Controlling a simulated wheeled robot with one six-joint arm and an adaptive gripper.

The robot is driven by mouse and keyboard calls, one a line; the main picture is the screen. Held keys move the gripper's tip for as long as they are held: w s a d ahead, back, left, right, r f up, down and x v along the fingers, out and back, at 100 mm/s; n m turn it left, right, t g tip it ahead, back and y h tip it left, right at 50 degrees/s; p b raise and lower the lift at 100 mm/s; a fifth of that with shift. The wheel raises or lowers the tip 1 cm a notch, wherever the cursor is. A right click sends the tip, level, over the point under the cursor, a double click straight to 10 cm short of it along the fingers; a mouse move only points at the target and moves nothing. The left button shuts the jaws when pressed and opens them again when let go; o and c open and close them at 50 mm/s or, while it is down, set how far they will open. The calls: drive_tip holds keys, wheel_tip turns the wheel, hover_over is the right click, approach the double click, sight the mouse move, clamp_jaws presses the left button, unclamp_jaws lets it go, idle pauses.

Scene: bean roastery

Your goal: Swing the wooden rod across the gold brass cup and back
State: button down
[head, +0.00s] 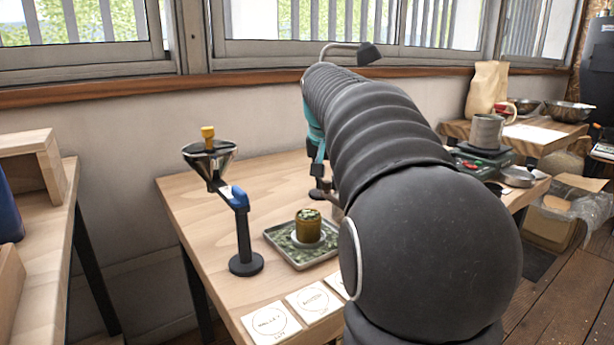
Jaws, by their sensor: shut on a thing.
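The gold brass cup (309,228) stands upright on a square metal tray (273,239). Greenish beans are heaped at the cup's top, and more beans lie around it in the tray. My dark ribbed arm reaches from the lower right over the table toward the wall and covers the area just right of the cup. The wooden rod does not show in this view.
A funnel (209,158) on a black stand (246,263) is left of the tray. White cards (271,322) line the front edge. A teal object (315,133) shows partly behind my arm. A scale with a grey mug (486,131) stands right.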

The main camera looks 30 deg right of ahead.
drive_tip(key=shift+d, duration=0.15)
idle(0.3)
drive_tip(key=c, duration=1)
unclamp_jaws()
drive_tip(key=shift+r, duration=0.1)
drive_tip(key=v, duration=1.2)
